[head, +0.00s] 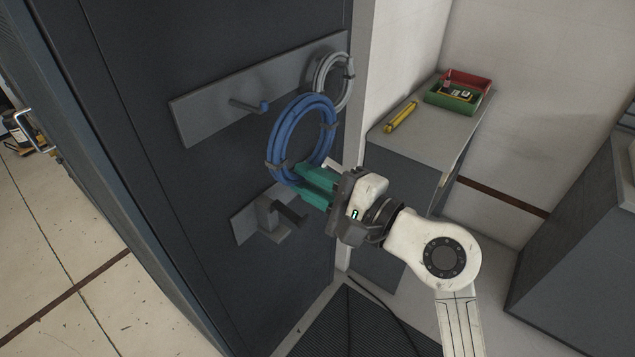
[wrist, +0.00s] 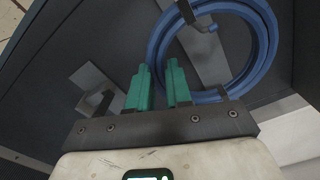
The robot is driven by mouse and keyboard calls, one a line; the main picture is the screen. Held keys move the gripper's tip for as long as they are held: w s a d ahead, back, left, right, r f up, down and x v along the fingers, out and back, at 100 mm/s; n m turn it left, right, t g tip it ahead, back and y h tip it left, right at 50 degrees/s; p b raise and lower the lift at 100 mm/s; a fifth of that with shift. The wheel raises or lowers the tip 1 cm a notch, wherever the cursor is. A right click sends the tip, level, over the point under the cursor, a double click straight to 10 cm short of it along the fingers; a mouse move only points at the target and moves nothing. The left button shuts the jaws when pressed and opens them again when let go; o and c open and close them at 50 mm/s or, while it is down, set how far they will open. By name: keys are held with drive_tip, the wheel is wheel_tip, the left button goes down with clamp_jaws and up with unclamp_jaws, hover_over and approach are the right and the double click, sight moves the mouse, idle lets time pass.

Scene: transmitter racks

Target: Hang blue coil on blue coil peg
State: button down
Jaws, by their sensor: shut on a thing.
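The blue coil (head: 328,132) is held upright in front of a dark cabinet door, my gripper (head: 306,184) with teal fingers shut on its lower edge. In the wrist view, the blue coil (wrist: 268,45) fills the upper right, beside the fingertips (wrist: 158,72). The blue coil peg (head: 248,105), a grey rod with a blue tip, sticks out of the grey upper plate. In the head view, it is just left of the coil, outside the ring. In the wrist view, the peg's blue tip (wrist: 212,27) shows through the ring's opening. I cannot tell the depth between them.
A grey coil (head: 345,82) hangs at the right end of the upper plate (head: 195,115). A lower bracket (head: 270,216) juts out near my fingers. A cabinet top (head: 425,130) at right bears a yellow tool (head: 401,117) and red and green trays (head: 452,105).

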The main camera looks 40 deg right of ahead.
drive_tip(key=f+b+x, duration=0.2)
drive_tip(key=x, duration=0.9)
drive_tip(key=shift+w+f, duration=0.25)
drive_tip(key=shift+w, duration=0.05)
idle(1.3)
drive_tip(key=shift+a, duration=0.1)
drive_tip(key=c, duration=1)
unclamp_jaws()
drive_tip(key=shift+o, duration=0.2)
drive_tip(key=shift+f, duration=0.15)
